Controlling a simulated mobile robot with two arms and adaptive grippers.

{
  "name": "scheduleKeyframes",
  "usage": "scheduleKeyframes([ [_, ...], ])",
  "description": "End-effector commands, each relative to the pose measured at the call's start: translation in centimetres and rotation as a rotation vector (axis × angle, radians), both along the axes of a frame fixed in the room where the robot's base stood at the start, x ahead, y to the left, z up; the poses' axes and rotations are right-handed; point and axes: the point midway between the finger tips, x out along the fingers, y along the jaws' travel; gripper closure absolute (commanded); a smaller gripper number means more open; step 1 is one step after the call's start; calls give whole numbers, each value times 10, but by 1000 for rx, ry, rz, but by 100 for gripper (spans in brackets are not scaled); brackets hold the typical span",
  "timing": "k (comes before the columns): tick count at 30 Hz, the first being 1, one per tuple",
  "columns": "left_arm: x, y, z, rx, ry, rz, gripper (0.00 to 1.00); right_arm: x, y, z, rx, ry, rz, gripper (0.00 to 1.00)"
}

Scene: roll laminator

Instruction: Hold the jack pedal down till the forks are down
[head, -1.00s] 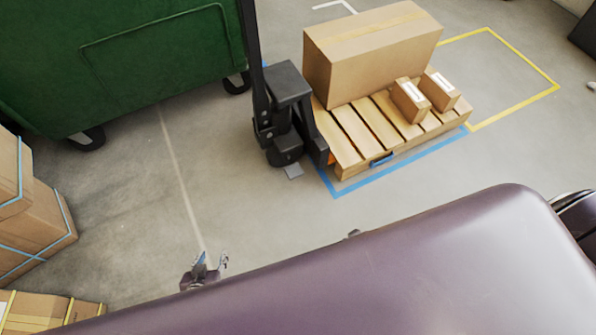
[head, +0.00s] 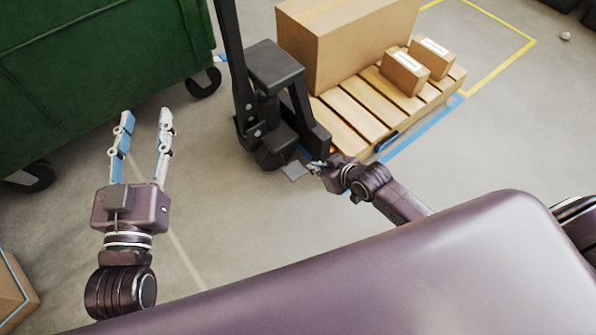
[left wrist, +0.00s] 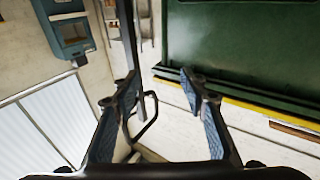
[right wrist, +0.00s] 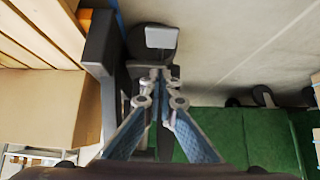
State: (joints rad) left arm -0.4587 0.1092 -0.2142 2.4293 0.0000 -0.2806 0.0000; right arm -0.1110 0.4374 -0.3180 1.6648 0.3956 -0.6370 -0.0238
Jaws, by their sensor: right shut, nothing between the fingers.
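The black pallet jack (head: 275,65) stands at the near-left end of a wooden pallet (head: 355,118). Its pedal, a small grey plate (head: 295,171), sticks out low at its base and also shows in the right wrist view (right wrist: 160,37). The forks run under the pallet and are mostly hidden; their height cannot be told. My right gripper (head: 314,166) is shut and empty, with its tips close beside the pedal; whether they touch cannot be told. My left gripper (head: 146,115) is open and empty, in front of the green container, away from the jack.
A large carton (head: 345,40) and two small boxes (head: 405,72) sit on the pallet. A green wheeled container (head: 95,75) stands at the left. A strapped carton (head: 15,295) is at the lower left.

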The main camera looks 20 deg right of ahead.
Motion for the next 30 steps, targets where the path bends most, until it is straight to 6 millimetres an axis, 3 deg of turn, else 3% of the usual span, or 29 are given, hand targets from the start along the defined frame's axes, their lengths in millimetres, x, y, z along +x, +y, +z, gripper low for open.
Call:
scheduleKeyframes([
  [16, -2, -1, 14, -15, -57, -3, 60, 4, 2, -3, 2, -4, 2, 100],
  [23, -12, -4, 53, -65, -242, -15, 60, 15, 7, -15, 1, -4, 3, 100],
  [30, -35, -3, 98, -130, -470, -27, 60, 28, 11, -29, 2, -4, 2, 100],
])
